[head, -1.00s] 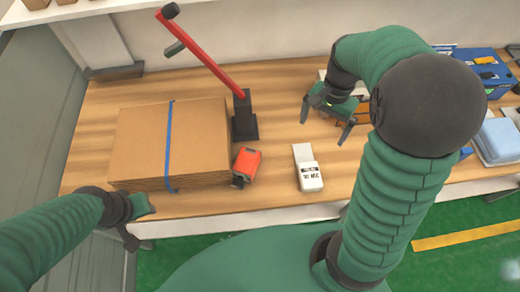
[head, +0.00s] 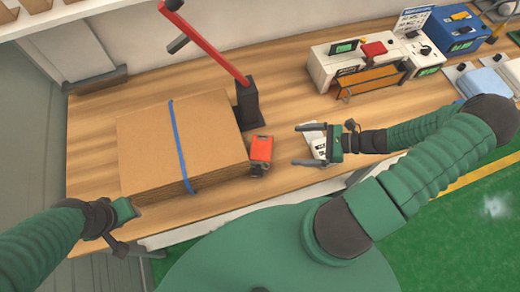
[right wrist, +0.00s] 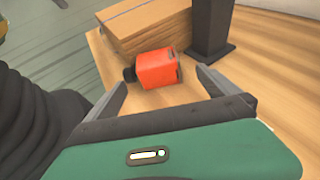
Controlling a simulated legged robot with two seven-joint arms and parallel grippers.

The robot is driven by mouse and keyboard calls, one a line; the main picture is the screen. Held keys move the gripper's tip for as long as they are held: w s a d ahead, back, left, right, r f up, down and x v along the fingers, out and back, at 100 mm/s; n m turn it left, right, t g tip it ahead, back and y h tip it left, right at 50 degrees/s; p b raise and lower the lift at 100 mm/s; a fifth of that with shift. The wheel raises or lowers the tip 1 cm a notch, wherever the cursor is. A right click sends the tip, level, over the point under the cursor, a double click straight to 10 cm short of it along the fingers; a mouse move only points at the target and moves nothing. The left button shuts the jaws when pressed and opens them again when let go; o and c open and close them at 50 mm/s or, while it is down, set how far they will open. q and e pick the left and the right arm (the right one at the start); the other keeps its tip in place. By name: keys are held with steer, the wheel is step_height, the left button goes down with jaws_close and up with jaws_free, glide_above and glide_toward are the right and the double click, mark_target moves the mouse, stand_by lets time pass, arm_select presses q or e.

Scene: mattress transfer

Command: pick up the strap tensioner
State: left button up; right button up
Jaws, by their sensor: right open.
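The strap tensioner, an orange-red tool with a dark end (head: 261,150), lies on the table against the right side of a cardboard stack (head: 210,135). It also shows in the right wrist view (right wrist: 157,68), framed between my fingertips but beyond them. My right gripper (head: 297,145) is open and empty, to the right of the tensioner, with its fingers pointing left toward it. My left gripper (head: 118,225) is by the stack's front left corner; its jaw opening is unclear.
A blue strap (head: 181,150) runs over the stack. A black stand (head: 247,105) with a red arm rises behind the tensioner. A white label device (head: 315,140) is partly hidden under my right gripper. A white machine (head: 330,72) and blue box (head: 455,28) stand at the back right.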

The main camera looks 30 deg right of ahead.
mark_target(266, 148)
steer(key=x, duration=0.4)
steer(key=p+x, duration=0.1)
steer(key=x, duration=0.7)
steer(key=shift+s+a, duration=0.3)
steer(key=shift+a, duration=0.2)
steer(key=shift+w+f, duration=0.15)
steer(key=shift+d, duration=0.25)
steer(key=shift+a, duration=0.25)
steer(key=c, duration=1.8)
steer(key=shift+d, duration=0.1)
